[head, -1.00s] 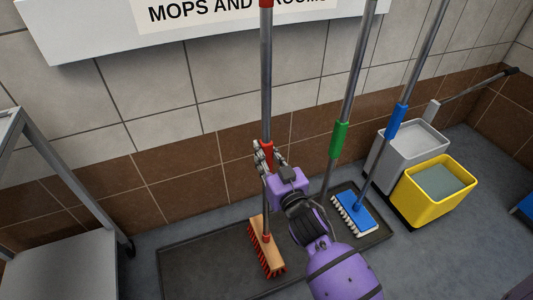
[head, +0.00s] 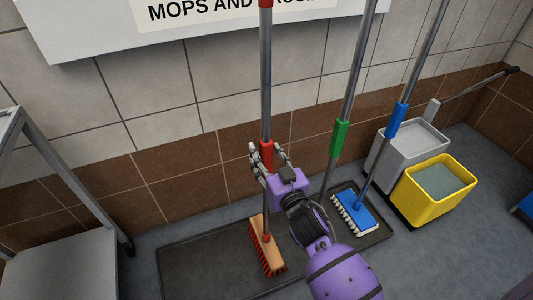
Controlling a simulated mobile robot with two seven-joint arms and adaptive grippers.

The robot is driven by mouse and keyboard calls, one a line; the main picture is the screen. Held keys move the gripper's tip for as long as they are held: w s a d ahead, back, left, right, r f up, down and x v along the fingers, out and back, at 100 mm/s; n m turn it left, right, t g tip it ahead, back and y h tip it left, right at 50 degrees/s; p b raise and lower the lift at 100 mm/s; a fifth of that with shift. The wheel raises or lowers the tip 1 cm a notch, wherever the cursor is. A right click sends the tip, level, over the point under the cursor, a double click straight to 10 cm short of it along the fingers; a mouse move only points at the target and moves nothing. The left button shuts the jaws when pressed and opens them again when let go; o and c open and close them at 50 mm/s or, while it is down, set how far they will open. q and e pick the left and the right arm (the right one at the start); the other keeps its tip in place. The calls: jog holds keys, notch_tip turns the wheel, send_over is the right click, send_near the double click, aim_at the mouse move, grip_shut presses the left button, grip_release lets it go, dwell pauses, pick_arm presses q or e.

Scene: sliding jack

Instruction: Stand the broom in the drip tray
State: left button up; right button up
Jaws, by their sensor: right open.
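The broom (head: 266,243) has a wooden head with red bristles, a grey pole and a red grip. It stands nearly upright with its head in the dark drip tray (head: 200,262) on the floor. My right gripper (head: 267,150) is open, its fingers spread on either side of the pole around the red grip. Whether the fingers touch the pole cannot be told. My left gripper is not in view.
A blue brush (head: 355,213) and a pole with a green grip (head: 338,139) stand to the right in the tray. A grey and yellow mop bucket (head: 433,199) is further right. A metal cart (head: 62,255) stands at left. The tiled wall is behind.

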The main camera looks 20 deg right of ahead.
jog(key=s, duration=1.2)
jog(key=shift+d+r, duration=0.15)
jog(key=shift+r, duration=0.05)
